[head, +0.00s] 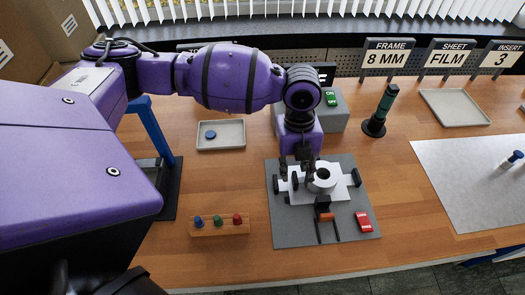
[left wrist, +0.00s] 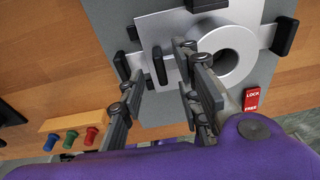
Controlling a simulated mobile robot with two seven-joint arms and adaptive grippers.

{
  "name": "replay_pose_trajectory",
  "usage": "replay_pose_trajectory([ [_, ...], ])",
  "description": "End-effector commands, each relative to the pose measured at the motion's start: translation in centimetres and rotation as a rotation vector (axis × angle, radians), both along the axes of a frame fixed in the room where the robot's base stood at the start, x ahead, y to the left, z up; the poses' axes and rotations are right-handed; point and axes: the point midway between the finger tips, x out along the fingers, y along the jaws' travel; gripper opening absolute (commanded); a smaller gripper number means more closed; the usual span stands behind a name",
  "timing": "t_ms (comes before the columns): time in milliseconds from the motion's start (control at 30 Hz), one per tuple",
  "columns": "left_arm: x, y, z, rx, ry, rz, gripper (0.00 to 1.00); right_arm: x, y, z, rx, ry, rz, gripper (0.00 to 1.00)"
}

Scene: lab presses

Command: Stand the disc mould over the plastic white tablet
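The disc mould (head: 322,181), a thick silver ring with a round opening, stands on the pale plate of the grey press board (head: 350,225). It shows large in the left wrist view (left wrist: 247,45). I cannot make out the plastic white tablet; the bottom of the ring's opening is not clear. My left gripper (head: 297,173) points down just left of the ring. In the left wrist view its fingers (left wrist: 162,70) are spread with nothing held between them, the right finger overlapping the ring's left edge; I cannot tell whether they touch. My right gripper is not in view.
Black pads flank the pale plate, and a red lock switch (head: 363,222) sits at front right. A peg block (head: 222,224) and a tray (head: 232,132) with a blue disc lie left. A dark green tool (head: 380,110) stands behind; a white sheet (head: 470,180) lies right.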

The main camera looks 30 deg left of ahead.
Motion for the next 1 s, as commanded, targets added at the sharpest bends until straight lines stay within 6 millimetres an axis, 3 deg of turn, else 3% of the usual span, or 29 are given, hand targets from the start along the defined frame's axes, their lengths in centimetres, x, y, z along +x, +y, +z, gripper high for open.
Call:
replay_pose_trajectory([
  [300,0.8,0.6,7.0,-0.001,-0.009,-0.001,0.31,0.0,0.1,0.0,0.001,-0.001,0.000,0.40],
  [500,1.0,0.9,9.9,-0.002,-0.008,0.000,0.31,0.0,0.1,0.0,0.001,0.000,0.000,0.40],
  [1000,1.0,1.0,10.8,-0.001,-0.006,0.000,0.31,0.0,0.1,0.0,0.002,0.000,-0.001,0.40],
])
